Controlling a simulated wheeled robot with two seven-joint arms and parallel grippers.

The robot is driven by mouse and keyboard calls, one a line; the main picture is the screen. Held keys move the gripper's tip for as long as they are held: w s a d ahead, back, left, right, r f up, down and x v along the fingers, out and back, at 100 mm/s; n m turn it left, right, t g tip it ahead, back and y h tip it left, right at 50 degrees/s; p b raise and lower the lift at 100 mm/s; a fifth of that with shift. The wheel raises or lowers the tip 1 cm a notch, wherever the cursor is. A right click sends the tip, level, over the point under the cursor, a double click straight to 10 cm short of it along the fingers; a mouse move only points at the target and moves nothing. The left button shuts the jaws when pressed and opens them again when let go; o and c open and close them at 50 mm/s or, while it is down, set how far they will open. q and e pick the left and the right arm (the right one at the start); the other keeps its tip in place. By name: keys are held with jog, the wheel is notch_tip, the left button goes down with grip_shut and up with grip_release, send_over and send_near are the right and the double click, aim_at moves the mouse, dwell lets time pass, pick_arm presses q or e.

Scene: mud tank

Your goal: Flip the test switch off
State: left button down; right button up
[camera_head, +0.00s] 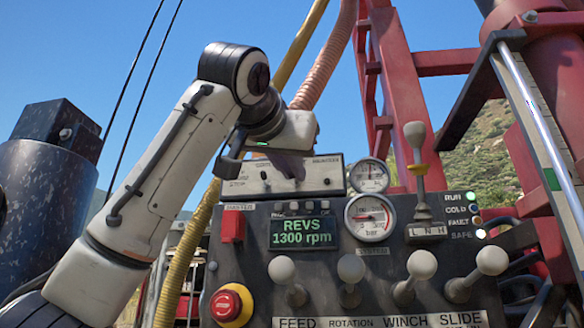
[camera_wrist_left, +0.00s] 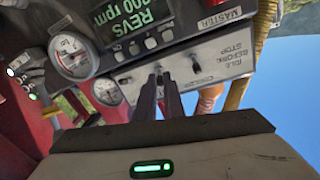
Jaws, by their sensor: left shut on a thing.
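A pale switch box (camera_head: 240,186) with small toggle switches stands on top of the dark control panel. It also shows in the left wrist view (camera_wrist_left: 228,60), turned over. My left gripper (camera_head: 291,176) reaches down from above onto the box front. In the left wrist view its two dark fingers (camera_wrist_left: 158,72) are close together, shut on the middle toggle switch, which they mostly hide. Another toggle (camera_wrist_left: 195,63) stands free to one side, and one (camera_wrist_left: 124,81) on the other. I cannot read which label belongs to the held toggle. My right gripper is not in view.
The control panel (camera_head: 340,285) has a REVS 1300 rpm display (camera_head: 303,233), a red MASTER switch (camera_head: 232,226), a red stop button (camera_head: 228,305) and several ball-topped levers (camera_head: 422,264). Two gauges (camera_head: 370,217) and a tall lever (camera_head: 416,150) stand close right of the box.

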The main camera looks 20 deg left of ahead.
pick_arm(q)
notch_tip(320, 180, down, 3)
jog(key=t+b, duration=0.3)
jog(key=b, duration=0.1)
jog(key=t+b, duration=0.3)
jog(key=b, duration=0.2)
jog(key=shift+r+m+y, duration=0.15)
jog(key=shift+m+y, duration=0.15)
jog(key=shift+m, duration=0.1)
jog(key=shift+w+b, duration=0.1)
jog(key=shift+b, duration=0.4)
jog(key=shift+t, duration=0.3)
jog(key=c, duration=1.9)
grip_release()
jog(key=shift+o, duration=0.2)
